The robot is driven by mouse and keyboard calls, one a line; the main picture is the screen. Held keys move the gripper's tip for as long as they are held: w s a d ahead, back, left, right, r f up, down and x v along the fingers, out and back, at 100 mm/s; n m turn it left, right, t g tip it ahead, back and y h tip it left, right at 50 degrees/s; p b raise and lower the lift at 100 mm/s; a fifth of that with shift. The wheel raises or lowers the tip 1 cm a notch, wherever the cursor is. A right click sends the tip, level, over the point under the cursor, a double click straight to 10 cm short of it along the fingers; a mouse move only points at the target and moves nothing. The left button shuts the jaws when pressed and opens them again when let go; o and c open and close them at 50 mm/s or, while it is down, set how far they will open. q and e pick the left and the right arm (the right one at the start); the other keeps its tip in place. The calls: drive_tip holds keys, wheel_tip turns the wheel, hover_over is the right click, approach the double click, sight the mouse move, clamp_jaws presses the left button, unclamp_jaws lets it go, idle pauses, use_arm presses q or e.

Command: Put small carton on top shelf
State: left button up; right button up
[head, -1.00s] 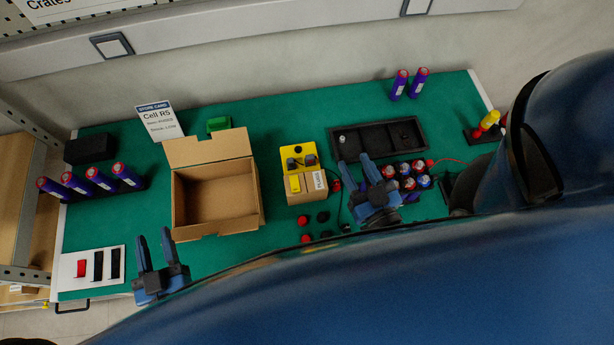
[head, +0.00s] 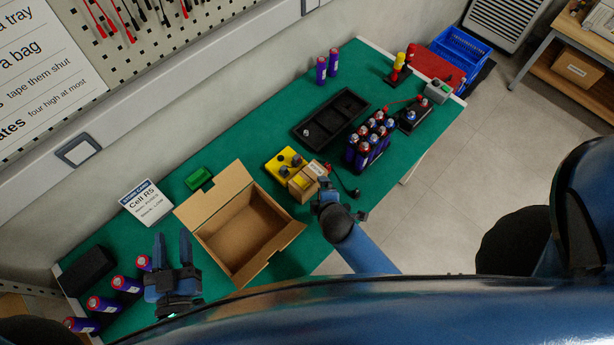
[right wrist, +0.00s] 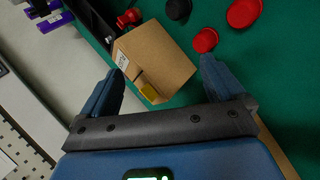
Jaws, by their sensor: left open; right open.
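The small carton (head: 305,183) is a brown box with a white label. It stands on the green bench mat beside a yellow block in the head view. In the right wrist view the carton (right wrist: 157,60) lies just ahead of and between the open fingers of my right gripper (right wrist: 161,68), with no visible grip on it. In the head view my right gripper (head: 328,193) is just below the carton. My left gripper (head: 172,242) is open and empty, left of the large open box.
The large open cardboard box (head: 245,238) stands left of the carton. A black tray (head: 331,118), purple cells (head: 368,148) and a yellow block (head: 283,163) are close by. A wooden bench (head: 590,38) with a lower shelf stands at the far right. Floor between is clear.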

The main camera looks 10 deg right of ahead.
sight(306, 178)
drive_tip(key=w+a+n+h, duration=0.1)
drive_tip(key=w+a+n+g+h, duration=0.1)
drive_tip(key=n, duration=0.1)
drive_tip(key=w+a+n+g+h, duration=0.1)
drive_tip(key=a, duration=0.1)
drive_tip(key=shift+w+r+n, duration=0.25)
drive_tip(key=shift+w+n, duration=0.05)
drive_tip(key=a+r+n+g+h, duration=0.2)
drive_tip(key=a+r+n+h, duration=0.2)
drive_tip(key=a+r, duration=0.1)
drive_tip(key=x, duration=0.2)
drive_tip(key=w+x, duration=0.1)
drive_tip(key=x, duration=0.1)
drive_tip(key=shift+d, duration=0.15)
drive_tip(key=shift+p+x, duration=0.65)
drive_tip(key=shift+x, duration=2.2)
drive_tip(key=shift+s+f, duration=0.1)
drive_tip(key=shift+c, duration=0.2)
drive_tip(key=c, duration=1.3)
